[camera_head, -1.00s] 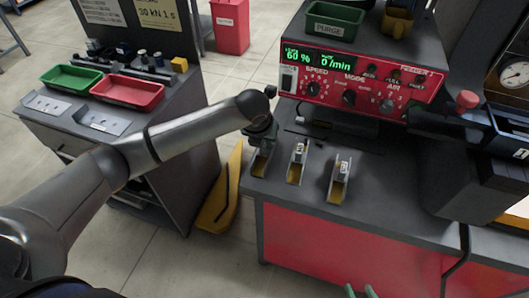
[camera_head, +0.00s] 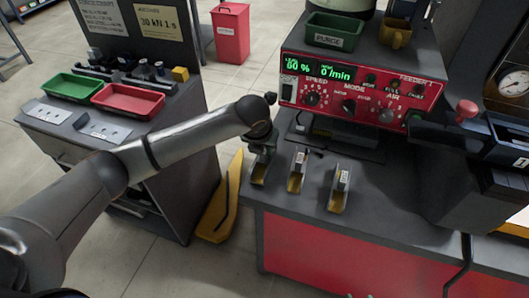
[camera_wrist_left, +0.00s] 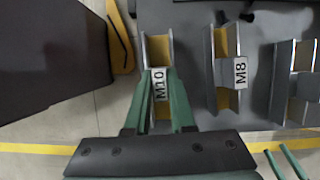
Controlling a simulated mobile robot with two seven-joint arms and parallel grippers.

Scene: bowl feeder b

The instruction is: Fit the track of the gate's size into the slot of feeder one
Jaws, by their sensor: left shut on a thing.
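My left gripper (camera_head: 262,155) is shut on the left-hand track (camera_head: 258,175), a short channel with grey sides and a yellow floor. In the left wrist view its label reads M10 (camera_wrist_left: 159,84), between my green fingertips. I cannot tell whether it is clear of the bench. The M8 track (camera_wrist_left: 224,70) lies to its right, and a third track (camera_wrist_left: 293,85) lies beyond; its label is not readable. Feeder one has a red control panel (camera_head: 355,92). Its slot and the gate's size cannot be made out. My right gripper (camera_wrist_left: 286,163) is open and empty, low in the wrist view.
The dark bench top (camera_head: 390,195) is clear to the right of the tracks. A green PURGE tray (camera_head: 335,32) stands above the panel. A side cabinet at left carries a green tray (camera_head: 72,87) and a red tray (camera_head: 128,99). A yellow floor piece (camera_head: 222,205) lies in the gap between.

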